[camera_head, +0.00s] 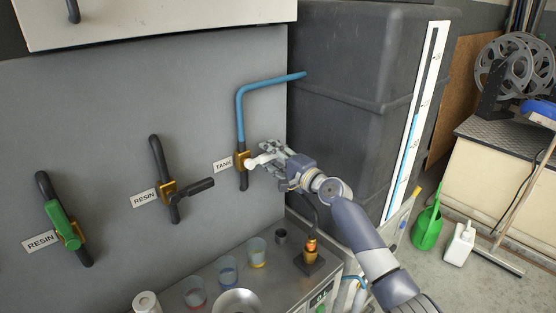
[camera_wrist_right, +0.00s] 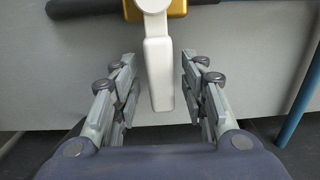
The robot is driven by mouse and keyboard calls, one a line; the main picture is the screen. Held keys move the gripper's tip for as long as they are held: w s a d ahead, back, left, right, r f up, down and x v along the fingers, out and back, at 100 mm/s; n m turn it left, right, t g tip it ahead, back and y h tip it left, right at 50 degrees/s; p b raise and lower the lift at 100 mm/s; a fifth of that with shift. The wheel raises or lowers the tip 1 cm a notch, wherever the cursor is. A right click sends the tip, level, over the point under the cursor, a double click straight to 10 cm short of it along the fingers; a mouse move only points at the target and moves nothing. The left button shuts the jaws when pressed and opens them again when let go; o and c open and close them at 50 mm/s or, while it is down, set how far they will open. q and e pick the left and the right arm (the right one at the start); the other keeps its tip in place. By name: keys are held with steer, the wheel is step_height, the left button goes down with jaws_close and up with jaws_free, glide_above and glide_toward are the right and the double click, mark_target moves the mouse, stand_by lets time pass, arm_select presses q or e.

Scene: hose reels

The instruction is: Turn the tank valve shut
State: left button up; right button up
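The tank valve (camera_head: 242,160) has a brass body on a vertical black pipe, beside a "TANK" label (camera_head: 223,165). Its white handle (camera_head: 259,161) points right, across the pipe. In the right wrist view the handle (camera_wrist_right: 158,72) hangs from the brass body (camera_wrist_right: 176,7), square to the dark pipe. My right gripper (camera_head: 271,155) is at the handle from the right. Its fingers (camera_wrist_right: 155,85) are open, one on each side of the handle, with gaps visible on both sides. My left gripper is not in view.
Two resin valves, one with a black handle (camera_head: 194,188) and one with a green handle (camera_head: 62,226), sit left on the grey panel. A blue hose (camera_head: 240,115) rises above the tank valve to the dark tank (camera_head: 340,110). Cups (camera_head: 228,270) and a burner (camera_head: 310,252) stand below.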

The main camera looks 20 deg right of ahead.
steer(key=v, duration=1.2)
steer(key=shift+w, duration=0.1)
